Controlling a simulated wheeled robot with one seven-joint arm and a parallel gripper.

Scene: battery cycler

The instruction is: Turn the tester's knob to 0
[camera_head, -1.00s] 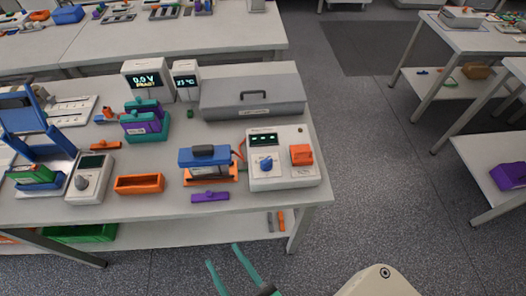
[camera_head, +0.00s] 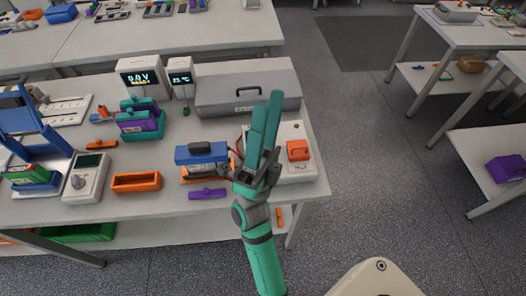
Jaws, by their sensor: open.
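A white box-shaped unit (camera_head: 302,171) with an orange switch (camera_head: 298,150) stands at the table's front right corner. My gripper (camera_head: 267,104) reaches up in front of it with its two green fingers slightly apart and empty. The gripper hides the unit's screen and blue knob. A smaller white meter-like device (camera_head: 92,163) with a dark screen and a grey knob (camera_head: 79,182) stands at the front left, well away from my gripper. I cannot tell from labels which one is the tester.
A blue-topped block on an orange base (camera_head: 202,153) stands just left of my gripper. A purple piece (camera_head: 208,194) and an orange tray (camera_head: 137,182) lie nearby. A grey case (camera_head: 248,92) and a voltage display (camera_head: 143,78) stand behind.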

